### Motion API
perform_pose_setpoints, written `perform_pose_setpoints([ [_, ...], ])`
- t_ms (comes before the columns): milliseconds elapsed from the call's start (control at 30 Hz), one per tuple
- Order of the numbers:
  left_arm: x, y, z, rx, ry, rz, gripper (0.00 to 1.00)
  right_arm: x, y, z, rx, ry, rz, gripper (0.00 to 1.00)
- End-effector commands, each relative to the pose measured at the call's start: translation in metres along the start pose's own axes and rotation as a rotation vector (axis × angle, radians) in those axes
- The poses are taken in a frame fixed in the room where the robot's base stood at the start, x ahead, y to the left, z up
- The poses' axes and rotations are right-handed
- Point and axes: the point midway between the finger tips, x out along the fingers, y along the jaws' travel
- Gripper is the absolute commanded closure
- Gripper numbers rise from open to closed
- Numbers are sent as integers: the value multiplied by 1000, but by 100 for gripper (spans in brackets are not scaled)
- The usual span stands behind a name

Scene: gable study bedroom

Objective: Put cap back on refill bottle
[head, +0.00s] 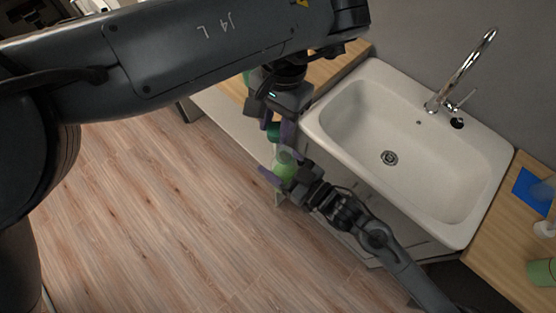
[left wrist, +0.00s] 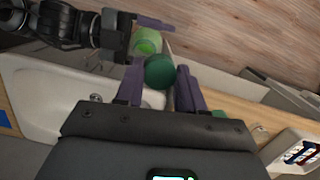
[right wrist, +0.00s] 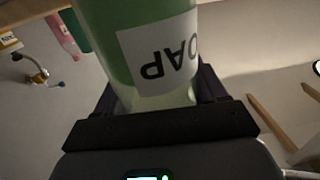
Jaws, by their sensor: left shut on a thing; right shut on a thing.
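My left gripper (head: 279,130) is shut on a dark green cap (left wrist: 160,71), which sits between its purple fingers. The cap (head: 273,131) also shows in the head view. My right gripper (head: 277,167) is shut on the light green refill bottle (head: 285,170), below the left gripper. The bottle (right wrist: 140,40) carries a white label with "SOAP" on it, upside down in the right wrist view. In the left wrist view the bottle's top end (left wrist: 147,42) shows just beyond the cap. In the head view the cap is a short way above the bottle, apart from it.
A white sink (head: 345,100) with a chrome tap (head: 465,70) is set in the wooden counter to the right of the grippers. Wood floor (head: 150,210) lies open below left.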

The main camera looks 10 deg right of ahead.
Motion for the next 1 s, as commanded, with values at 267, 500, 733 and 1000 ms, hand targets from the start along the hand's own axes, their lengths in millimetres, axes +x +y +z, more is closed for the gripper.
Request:
perform_pose_setpoints([
  [267, -12, 22, 2, 60, 0, -9, 90, 0, 0, -1, 0, 2, 0, 84],
  [500, -13, 24, 2, 63, 0, -9, 90, 0, 0, -1, 0, 2, 0, 84],
  [733, -10, 23, 2, 62, 0, -8, 90, 0, 0, -1, 0, 2, 0, 84],
  [1000, 10, 24, -1, 64, -1, -7, 90, 0, 0, -1, 0, 2, 0, 84],
])
